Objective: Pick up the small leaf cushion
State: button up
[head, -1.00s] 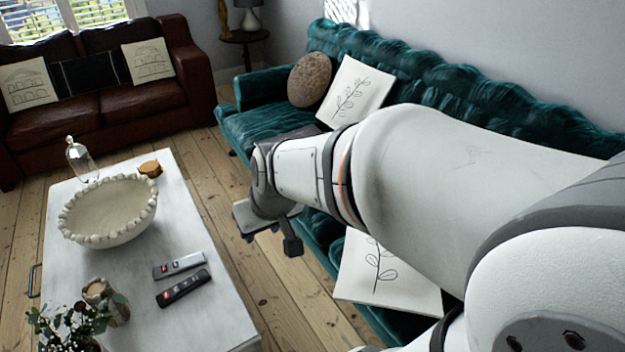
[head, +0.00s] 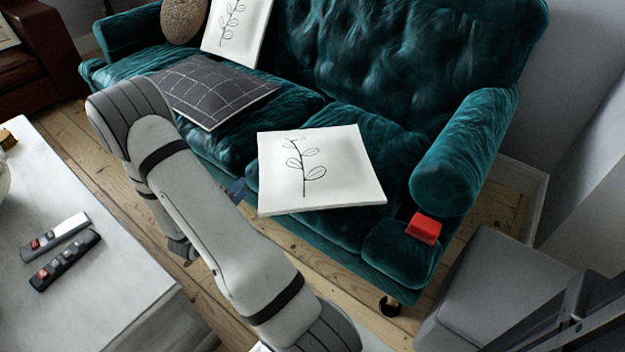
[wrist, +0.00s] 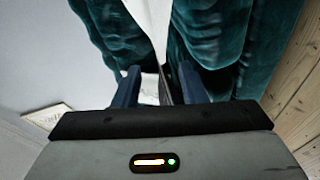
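A white leaf cushion (head: 345,180) with a black sprig drawing lies tilted on the near seat of the teal sofa in the head view. A second leaf cushion (head: 225,45) leans against the backrest at the far end; which is smaller I cannot tell. In the head view my gripper is mostly hidden behind my arm, with a bit of blue showing beside the near seat. In the wrist view my gripper (wrist: 160,88) has its two blue fingers apart and points at the sofa. White surfaces show ahead of the fingers, and no held object is clear.
A dark checked cushion (head: 215,92) and a round brown cushion (head: 182,20) are on the teal sofa (head: 370,60). A red block (head: 424,229) sits by its right arm. The white table (head: 95,300) with two remotes stands left. Floorboards separate table and sofa.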

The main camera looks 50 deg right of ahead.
aim_at(263, 179)
jog(key=d+b, duration=0.1)
jog(key=d, duration=0.1)
jog(key=d+f+h+b, duration=0.1)
jog(key=d+b, duration=0.1)
jog(key=d, duration=0.1)
jog(key=d+n+g+h+b, duration=0.1)
jog(key=d, duration=0.2)
jog(key=shift+s+d+f, duration=0.1)
jog(key=shift+s+f, duration=0.25)
jog(key=shift+f, duration=0.05)
jog(key=shift+c, duration=0.6)
grip_shut()
